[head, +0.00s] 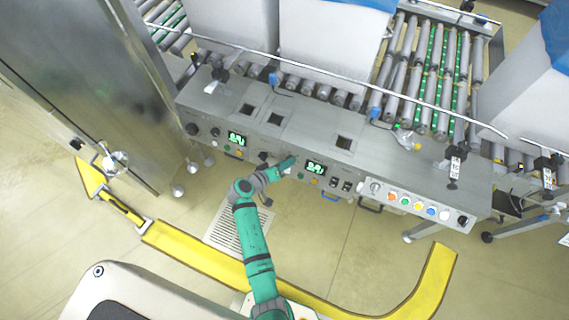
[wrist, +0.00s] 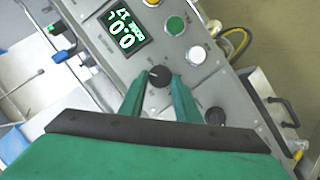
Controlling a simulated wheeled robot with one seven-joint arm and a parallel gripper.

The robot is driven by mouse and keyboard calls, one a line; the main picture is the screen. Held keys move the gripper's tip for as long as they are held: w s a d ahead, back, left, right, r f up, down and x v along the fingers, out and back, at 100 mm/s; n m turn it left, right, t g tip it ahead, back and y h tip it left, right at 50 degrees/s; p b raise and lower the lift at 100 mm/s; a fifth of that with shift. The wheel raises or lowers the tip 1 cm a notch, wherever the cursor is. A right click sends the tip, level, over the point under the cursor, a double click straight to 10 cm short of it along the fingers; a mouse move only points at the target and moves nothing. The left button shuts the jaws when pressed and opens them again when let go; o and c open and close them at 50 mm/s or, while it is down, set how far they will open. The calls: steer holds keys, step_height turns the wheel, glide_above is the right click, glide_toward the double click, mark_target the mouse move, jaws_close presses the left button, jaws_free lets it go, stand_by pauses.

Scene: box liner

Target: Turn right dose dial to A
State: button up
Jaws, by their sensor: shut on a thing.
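The black dose dial (wrist: 158,76) is on the grey control panel, beside a lit green display (wrist: 125,30). My gripper (wrist: 159,88) is shut on the dial, with one green finger on each side of it. A small white mark shows on the dial's upper left part; the letters around it are too small to read. In the head view my gripper (head: 292,162) is at the panel just left of the right display (head: 315,167), and it hides the dial there.
A green button (wrist: 175,25), a white button (wrist: 196,55) and another black knob (wrist: 215,115) sit close to the dial. The left display (head: 237,138) is further along the panel. Black handles (head: 370,205) jut from the panel front. A yellow floor rail (head: 200,258) runs below my arm.

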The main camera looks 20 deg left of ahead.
steer(key=m+y, duration=0.2)
steer(key=m, duration=0.2)
steer(key=d+m+y, duration=0.1)
steer(key=m+y, duration=0.1)
steer(key=m, duration=0.3)
steer(key=m+y, duration=0.2)
steer(key=m, duration=0.3)
steer(key=shift+d+y, duration=0.3)
steer(key=shift+s, duration=0.1)
stand_by(0.6)
steer(key=o, duration=1)
steer(key=shift+o, duration=0.2)
steer(key=shift+r, duration=0.1)
steer(key=v, duration=1)
steer(key=shift+r, duration=0.4)
